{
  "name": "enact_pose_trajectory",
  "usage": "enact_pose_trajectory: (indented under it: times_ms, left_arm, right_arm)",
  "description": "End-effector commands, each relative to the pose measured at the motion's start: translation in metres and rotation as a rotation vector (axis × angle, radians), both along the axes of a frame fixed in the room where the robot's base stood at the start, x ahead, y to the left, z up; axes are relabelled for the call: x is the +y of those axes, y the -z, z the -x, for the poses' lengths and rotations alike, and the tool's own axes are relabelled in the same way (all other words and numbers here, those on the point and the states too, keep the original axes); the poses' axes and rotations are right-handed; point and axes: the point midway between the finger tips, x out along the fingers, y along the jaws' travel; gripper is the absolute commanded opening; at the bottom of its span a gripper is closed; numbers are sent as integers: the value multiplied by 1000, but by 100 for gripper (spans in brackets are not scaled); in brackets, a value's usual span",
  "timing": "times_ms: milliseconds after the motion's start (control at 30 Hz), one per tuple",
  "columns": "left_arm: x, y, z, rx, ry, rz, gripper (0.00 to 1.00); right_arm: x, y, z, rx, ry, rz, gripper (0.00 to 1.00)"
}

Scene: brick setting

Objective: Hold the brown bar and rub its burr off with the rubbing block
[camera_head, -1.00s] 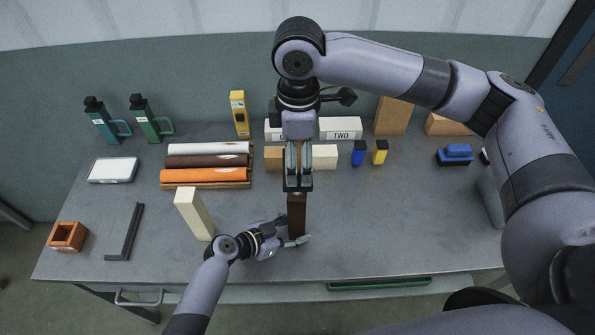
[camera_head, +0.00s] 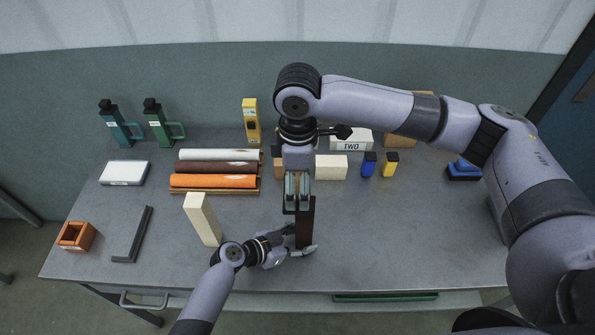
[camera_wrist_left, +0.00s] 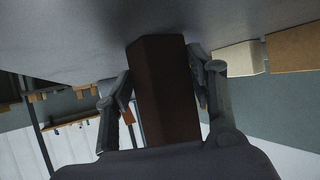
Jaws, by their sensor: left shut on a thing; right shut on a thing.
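The brown bar (camera_head: 305,232) stands upright near the front middle of the table. My left gripper (camera_head: 300,250) is shut around its lower part. In the left wrist view the bar (camera_wrist_left: 165,90) rises between the two fingers of that gripper (camera_wrist_left: 167,88). My right gripper (camera_head: 297,192) points down at the bar's upper end, slightly to its left in the picture. It is shut on a dark piece (camera_head: 289,212), mostly hidden by the fingers, so I cannot clearly identify it as the rubbing block. No burr can be made out.
A cream block (camera_head: 202,220) stands close left of my left gripper. Coloured rolls (camera_head: 215,181) lie on a rack behind it. A dark angled piece (camera_head: 132,235) and an orange box (camera_head: 76,236) are further left. Small blue (camera_head: 368,164) and yellow blocks stand behind right. The front right is clear.

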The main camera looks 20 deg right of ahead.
Motion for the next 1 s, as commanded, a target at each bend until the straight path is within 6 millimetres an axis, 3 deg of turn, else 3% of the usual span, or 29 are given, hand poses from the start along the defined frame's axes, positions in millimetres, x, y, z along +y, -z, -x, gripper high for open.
enact_pose_trajectory:
  times_ms: [233,267,667,1000]
  left_arm:
    - [0,1,1,2,0,-1,35]
    - [0,0,1,2,0,-1,35]
    - [0,0,1,1,0,0,35]
    - [0,0,1,2,1,1,35]
  right_arm:
    - [0,29,0,2,1,0,34]
    - [-4,27,0,-3,3,0,30]
    - [-38,29,14,0,3,2,30]
    - [-9,29,4,1,-1,-1,30]
